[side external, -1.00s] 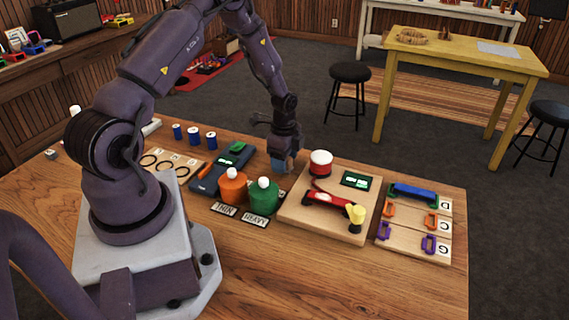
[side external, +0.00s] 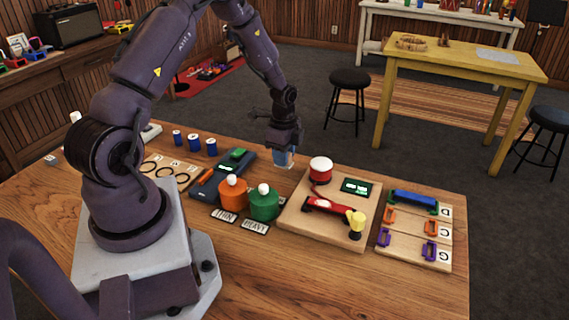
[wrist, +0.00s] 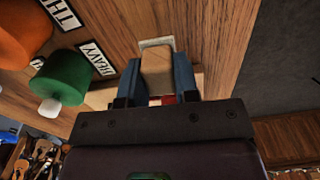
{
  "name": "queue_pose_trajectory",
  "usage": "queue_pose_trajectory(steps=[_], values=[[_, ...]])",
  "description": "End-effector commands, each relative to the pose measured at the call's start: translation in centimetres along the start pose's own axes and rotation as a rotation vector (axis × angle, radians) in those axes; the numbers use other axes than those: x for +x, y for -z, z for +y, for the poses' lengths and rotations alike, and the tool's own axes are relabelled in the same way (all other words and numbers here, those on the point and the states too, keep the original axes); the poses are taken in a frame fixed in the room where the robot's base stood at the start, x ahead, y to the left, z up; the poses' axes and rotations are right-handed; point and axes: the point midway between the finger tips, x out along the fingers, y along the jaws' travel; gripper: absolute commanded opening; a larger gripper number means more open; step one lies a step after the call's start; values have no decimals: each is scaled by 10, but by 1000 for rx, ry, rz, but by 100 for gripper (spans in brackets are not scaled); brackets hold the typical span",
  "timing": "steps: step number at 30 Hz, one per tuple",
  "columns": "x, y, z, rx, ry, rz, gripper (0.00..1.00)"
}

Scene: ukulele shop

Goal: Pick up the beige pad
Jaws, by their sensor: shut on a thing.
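The beige pad (wrist: 157,72) is a small wooden-looking block in the wrist view. My gripper (wrist: 158,62) has a blue finger on each side of it and is shut on it. The pad is mostly hidden by the fingers there. A pale rectangle (wrist: 156,42) shows on the table just past the pad's end. I cannot tell the exact gap between pad and table.
The wooden board (side external: 335,235) with a red-and-white cylinder (side external: 320,170) stands right of my gripper. Orange (side external: 233,195) and green (side external: 264,204) jars with labels are in front. A dark blue device (side external: 223,175) lies left. A tray with coloured clips (side external: 412,245) is far right.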

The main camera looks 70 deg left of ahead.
Motion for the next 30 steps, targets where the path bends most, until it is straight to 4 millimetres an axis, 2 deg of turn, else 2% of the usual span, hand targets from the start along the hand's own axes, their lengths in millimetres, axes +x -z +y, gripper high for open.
queue_pose_trajectory(steps=[7,12,16,21,30], values=[[-56,-8,47,-3,0,-1,6],[-74,-15,90,-1,-3,-2,6],[-84,-19,112,-3,-2,-2,6],[-91,-21,129,-2,-2,-1,6],[-93,-22,135,-1,-4,-1,6]])
